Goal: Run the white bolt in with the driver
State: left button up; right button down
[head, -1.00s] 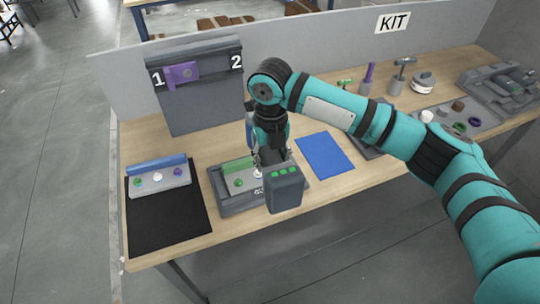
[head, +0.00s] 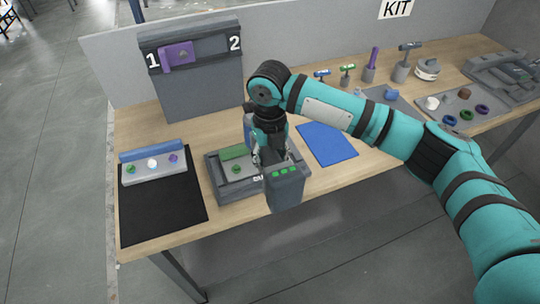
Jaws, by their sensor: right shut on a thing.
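My right gripper (head: 268,158) is shut on the driver, whose dark grey body with green lights (head: 285,190) juts toward me past the table's front edge. They are over the right part of a grey fixture (head: 218,187) with a green bar and a green bolt (head: 236,169). The fixture's white bolt is hidden behind the gripper and driver, and so is the driver's tip, so I cannot tell whether they touch. Another white bolt (head: 152,163) sits between a green and a purple one in a grey block (head: 140,177) at the left. My left gripper is out of view.
A black mat (head: 165,215) lies at the left and a blue mat (head: 327,144) right of the fixture. A grey panel marked 1 and 2 (head: 200,90) stands behind. Several tools and a parts tray (head: 480,122) fill the right back.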

jog(key=shift+a+p, duration=0.1)
jog(key=shift+p, duration=0.35)
dwell(0.7)
jog(key=shift+f, duration=0.55)
dwell(1.3)
dwell(0.8)
